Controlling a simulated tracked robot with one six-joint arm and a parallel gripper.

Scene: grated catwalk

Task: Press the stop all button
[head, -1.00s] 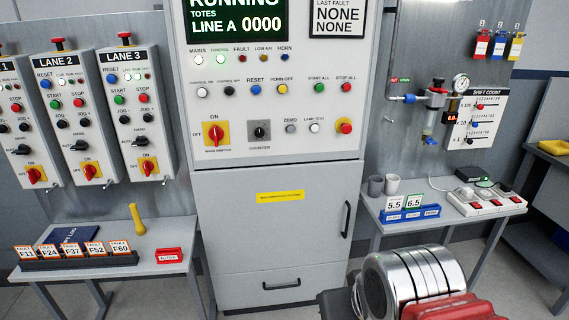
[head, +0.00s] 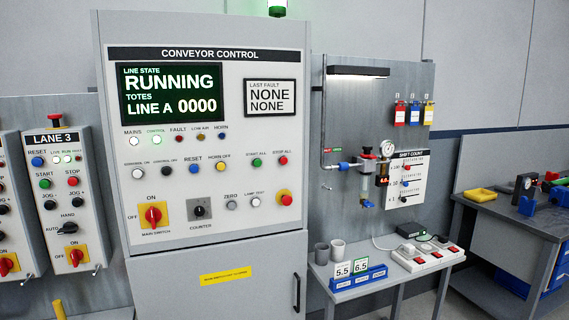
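The red stop all button (head: 283,160) is a small round button on the right of the conveyor control panel (head: 180,238), in the upper button row under its "STOP ALL" label. The green start all button (head: 256,162) is just left of it. The display (head: 172,93) reads "RUNNING", "LINE A 0000". The last fault box (head: 269,97) reads "NONE NONE". My gripper is not in view.
Lane 3's box (head: 70,200) stands left of the cabinet. A small table (head: 400,277) with cups, a blue card holder and a power strip stands right, below an air regulator (head: 367,172). A dark workbench (head: 510,220) is at far right.

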